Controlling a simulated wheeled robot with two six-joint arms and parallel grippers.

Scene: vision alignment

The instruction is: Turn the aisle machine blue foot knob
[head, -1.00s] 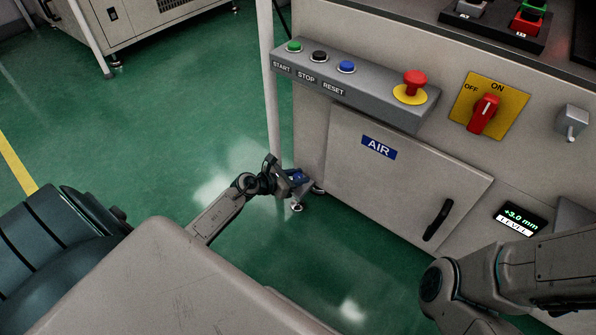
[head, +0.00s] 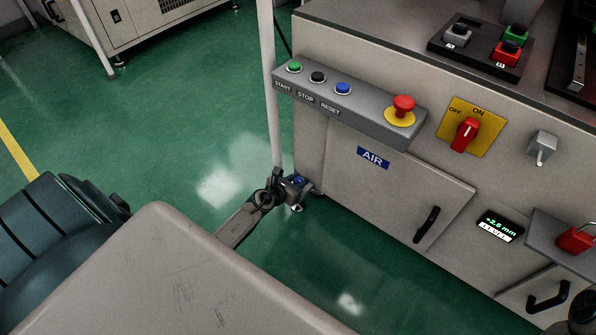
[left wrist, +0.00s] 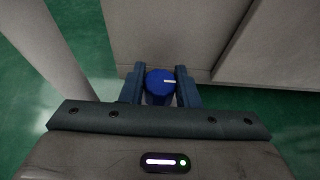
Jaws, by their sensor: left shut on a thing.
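The blue foot knob (head: 299,181) is low at the machine's near left corner, just above the floor. In the left wrist view, the knob (left wrist: 160,82) is a round blue cap with a white mark pointing right. My left gripper (head: 288,187) is at the knob, and its fingers (left wrist: 160,76) stand on both sides of it, shut on it. In the head view the gripper partly hides the knob. The level display (head: 499,226) on the machine front reads about +2.5 mm.
The machine front has an AIR door (head: 385,190) with a black handle (head: 427,224), a button box (head: 350,106), a red emergency stop (head: 403,106) and a red rotary switch (head: 466,134). A pale post (head: 268,90) stands close behind my left gripper. Green floor (head: 180,150) is open to the left.

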